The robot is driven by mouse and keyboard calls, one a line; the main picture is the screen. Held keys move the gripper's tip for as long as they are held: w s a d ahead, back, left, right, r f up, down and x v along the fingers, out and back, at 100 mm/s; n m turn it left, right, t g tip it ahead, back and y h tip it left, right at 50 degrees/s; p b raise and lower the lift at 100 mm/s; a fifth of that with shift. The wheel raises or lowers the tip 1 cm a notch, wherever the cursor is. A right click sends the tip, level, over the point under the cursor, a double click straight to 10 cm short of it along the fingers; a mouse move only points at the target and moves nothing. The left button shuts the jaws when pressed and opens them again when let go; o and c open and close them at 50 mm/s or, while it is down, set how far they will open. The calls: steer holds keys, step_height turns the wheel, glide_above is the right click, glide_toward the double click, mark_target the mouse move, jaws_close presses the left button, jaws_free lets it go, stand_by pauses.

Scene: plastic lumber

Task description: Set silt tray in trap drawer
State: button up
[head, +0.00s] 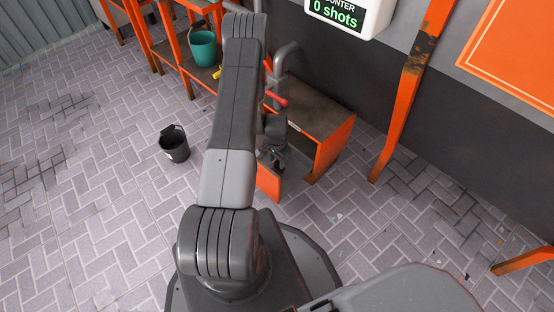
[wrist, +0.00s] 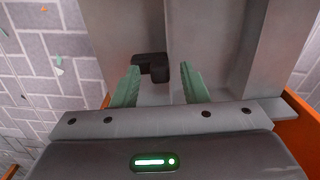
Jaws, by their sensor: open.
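My gripper (wrist: 161,68) is open, its two green fingers pointing into a grey, walled space in the wrist view. A small black block-shaped part (wrist: 150,66), perhaps a handle, lies between and just beyond the fingertips. I cannot tell whether the fingers touch it. The grey surfaces (wrist: 205,40) around it may be the silt tray or the inside of the trap drawer; I cannot tell which. In the head view my gripper (head: 274,157) is low beside the orange bench, partly hidden by my arm. An orange panel (head: 268,183) stands just below it.
A black bucket (head: 174,149) stands on the paved floor to the left. A teal bucket (head: 203,48) sits on an orange shelf. An orange post (head: 401,100) leans at the right wall.

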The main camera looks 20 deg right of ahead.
steer(key=shift+f, duration=0.1)
step_height(320, 180, up, 14)
steer(key=p, duration=0.4)
steer(key=shift+a, duration=0.3)
steer(key=shift+w+f, duration=0.1)
stand_by(0.7)
